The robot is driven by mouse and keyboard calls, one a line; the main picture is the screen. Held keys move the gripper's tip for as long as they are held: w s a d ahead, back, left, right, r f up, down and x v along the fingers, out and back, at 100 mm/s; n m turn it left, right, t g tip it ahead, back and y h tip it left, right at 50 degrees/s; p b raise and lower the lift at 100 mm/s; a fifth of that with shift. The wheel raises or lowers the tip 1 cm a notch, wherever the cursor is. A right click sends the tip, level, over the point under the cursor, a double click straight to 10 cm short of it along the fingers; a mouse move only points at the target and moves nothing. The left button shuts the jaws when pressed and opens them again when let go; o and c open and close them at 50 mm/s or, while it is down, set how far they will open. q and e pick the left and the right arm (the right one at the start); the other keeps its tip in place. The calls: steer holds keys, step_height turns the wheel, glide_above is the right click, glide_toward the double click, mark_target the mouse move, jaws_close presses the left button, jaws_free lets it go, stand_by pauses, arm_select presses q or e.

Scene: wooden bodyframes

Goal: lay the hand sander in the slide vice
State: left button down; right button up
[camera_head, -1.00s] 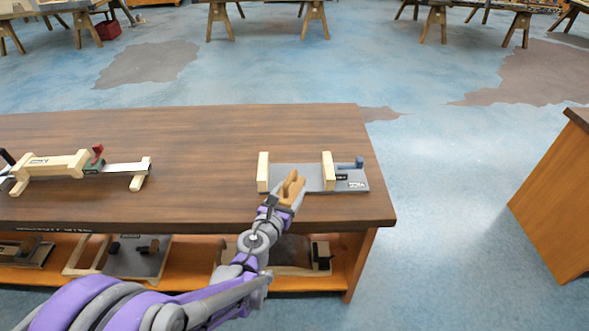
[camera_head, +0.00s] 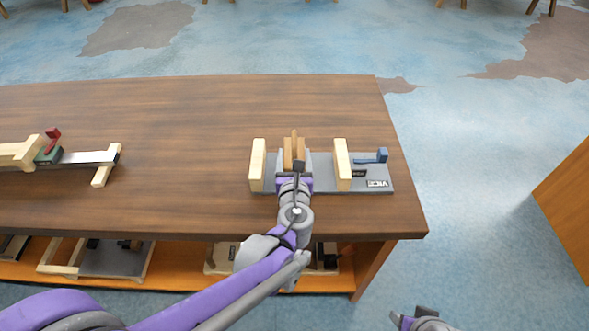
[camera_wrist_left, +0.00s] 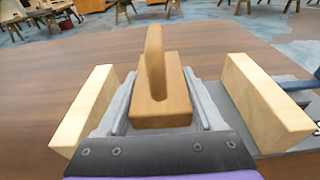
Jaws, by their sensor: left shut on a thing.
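The slide vice (camera_head: 378,172) stands near the right end of the workbench, a grey base with two upright pale wooden jaws and a blue handle at its right. Its jaws also show on both sides in the left wrist view (camera_wrist_left: 262,105). My left gripper (camera_head: 294,160) is shut on the hand sander (camera_head: 295,146), a brown wooden block with an upright handle. The sander (camera_wrist_left: 158,95) is between the two vice jaws, with a gap on each side. I cannot tell whether its underside touches the vice base. My right gripper (camera_head: 418,318) shows only partly at the bottom edge.
A wooden clamp (camera_head: 85,158) with a red lever lies on the left of the workbench (camera_head: 200,120). Several more tools sit on the shelf below (camera_head: 115,257). Another wooden bench (camera_head: 570,200) stands at the right across a gap of floor.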

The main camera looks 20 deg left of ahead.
arm_select(q)
steer(key=shift+f+b, duration=0.7)
steer(key=shift+f, duration=1.75)
steer(key=shift+f, duration=0.15)
steer(key=shift+c, duration=0.2)
jaws_free()
steer(key=shift+r, duration=0.2)
steer(key=p+v, duration=0.1)
steer(key=v, duration=1.1)
steer(key=shift+p, duration=0.4)
